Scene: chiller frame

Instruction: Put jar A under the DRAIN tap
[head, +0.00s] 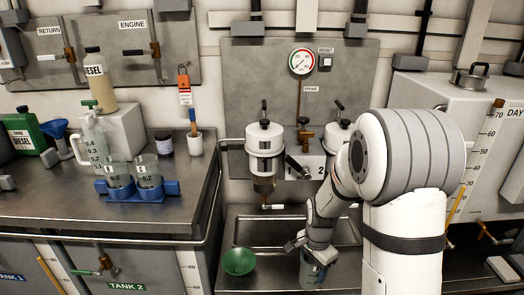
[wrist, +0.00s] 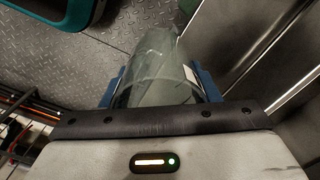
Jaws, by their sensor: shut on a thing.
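My gripper (head: 311,250) is low at the front of the steel sink unit, right of the green bowl. It is shut on a clear glass jar (head: 312,273). In the wrist view the jar (wrist: 158,62) lies between my blue fingers, with a white label partly showing; its letter is not readable. Two other glass jars, a left one (head: 119,182) and a right one (head: 150,182), stand in a blue holder (head: 110,192) on the left counter. A filter unit (head: 265,140) with a tap below it hangs over the sink. No DRAIN label is readable.
A green bowl (head: 239,262) sits left of my gripper. The sink tray (head: 280,234) lies behind it. A second filter (head: 338,135) is partly hidden by my arm. A grey tank (head: 450,125) stands at right. A jug (head: 92,138) stands on the left counter.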

